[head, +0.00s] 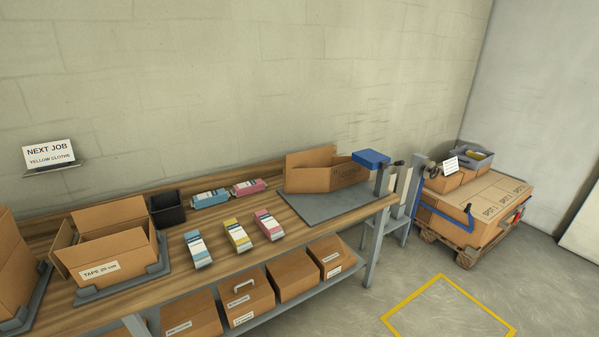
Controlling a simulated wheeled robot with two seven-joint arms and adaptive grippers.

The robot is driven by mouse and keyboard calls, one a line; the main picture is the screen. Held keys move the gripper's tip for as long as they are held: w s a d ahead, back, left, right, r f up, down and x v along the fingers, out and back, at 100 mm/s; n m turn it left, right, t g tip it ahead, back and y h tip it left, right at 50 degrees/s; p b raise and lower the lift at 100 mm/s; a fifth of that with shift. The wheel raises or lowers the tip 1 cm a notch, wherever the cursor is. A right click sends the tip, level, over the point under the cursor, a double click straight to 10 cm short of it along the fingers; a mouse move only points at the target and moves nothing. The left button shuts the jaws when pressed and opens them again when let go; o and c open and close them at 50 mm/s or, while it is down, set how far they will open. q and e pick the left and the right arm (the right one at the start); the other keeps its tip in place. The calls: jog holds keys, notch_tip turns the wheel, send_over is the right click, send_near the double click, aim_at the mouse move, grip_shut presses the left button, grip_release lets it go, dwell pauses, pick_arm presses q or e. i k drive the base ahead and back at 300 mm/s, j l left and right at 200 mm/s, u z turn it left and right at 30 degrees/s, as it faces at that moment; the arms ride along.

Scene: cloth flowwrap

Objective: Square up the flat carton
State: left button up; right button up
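A brown carton (349,175) stands on a grey plate (322,206) at the right end of the wooden bench. It is partly opened out, and its walls look skewed rather than square, with a long panel slanting toward the left. There is printing on its front face, too small to read. Whether its bottom is closed cannot be told. Neither of my grippers shows in the head view.
Several wrapped cloth packs (237,235) lie mid-bench beside a black bin (167,209). An open carton labelled for tape (112,258) stands left. A blue-topped device (371,158) is at the bench's right end. A loaded pallet (480,208) stands beyond; the yellow-outlined floor (447,312) is clear.

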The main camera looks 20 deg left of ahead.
aim_at(302, 180)
jog(key=i+u, duration=0.35)
jog(key=i, duration=0.15)
jog(key=i+u, duration=0.3)
jog(key=i, duration=0.2)
jog(key=i+l+u, duration=0.35)
jog(key=i, duration=0.15)
